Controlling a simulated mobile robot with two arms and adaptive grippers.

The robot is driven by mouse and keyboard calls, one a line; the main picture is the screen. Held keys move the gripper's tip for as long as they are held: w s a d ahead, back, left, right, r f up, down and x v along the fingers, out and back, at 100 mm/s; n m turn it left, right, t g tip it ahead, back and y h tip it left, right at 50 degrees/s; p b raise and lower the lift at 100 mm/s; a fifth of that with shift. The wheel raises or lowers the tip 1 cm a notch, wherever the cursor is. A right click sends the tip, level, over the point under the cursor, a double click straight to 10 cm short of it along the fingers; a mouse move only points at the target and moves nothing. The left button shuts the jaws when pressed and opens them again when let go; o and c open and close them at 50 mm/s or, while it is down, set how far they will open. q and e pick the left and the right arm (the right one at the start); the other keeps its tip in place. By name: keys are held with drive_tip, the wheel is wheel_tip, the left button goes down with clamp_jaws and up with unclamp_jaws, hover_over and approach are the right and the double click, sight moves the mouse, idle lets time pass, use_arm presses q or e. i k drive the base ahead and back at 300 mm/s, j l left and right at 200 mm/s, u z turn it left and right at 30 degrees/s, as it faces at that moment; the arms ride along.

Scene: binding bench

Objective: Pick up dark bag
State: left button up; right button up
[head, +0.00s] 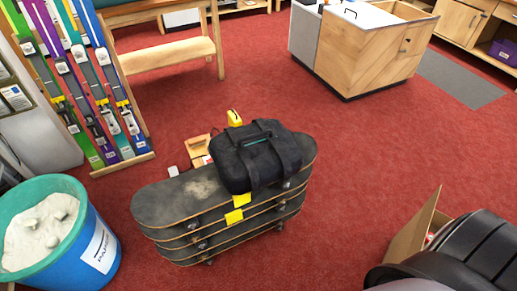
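A dark bag (254,158) lies on top of a stack of several skateboards (173,205), toward the right half of the top board. It is black, with a handle or strap across its top and a greenish strip near the top middle. Neither of my grippers shows in the head view, and nothing is seen touching the bag apart from the board under it.
A blue tub (85,245) of pale material stands at the lower left. Skis (95,90) lean in a rack behind it. An open cardboard box (412,228) and a black rounded object (465,255) are at the lower right. Red carpet (345,150) is clear around the stack's right.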

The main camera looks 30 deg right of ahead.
sight(262, 153)
drive_tip(key=i+l+u, duration=0.15)
drive_tip(key=l, duration=0.2)
drive_tip(key=i+l+u, duration=0.1)
drive_tip(key=l, duration=0.25)
drive_tip(key=i+l+u, duration=0.15)
drive_tip(key=l, duration=0.25)
drive_tip(key=l+u, duration=0.15)
drive_tip(key=l, duration=0.2)
drive_tip(key=i, duration=0.05)
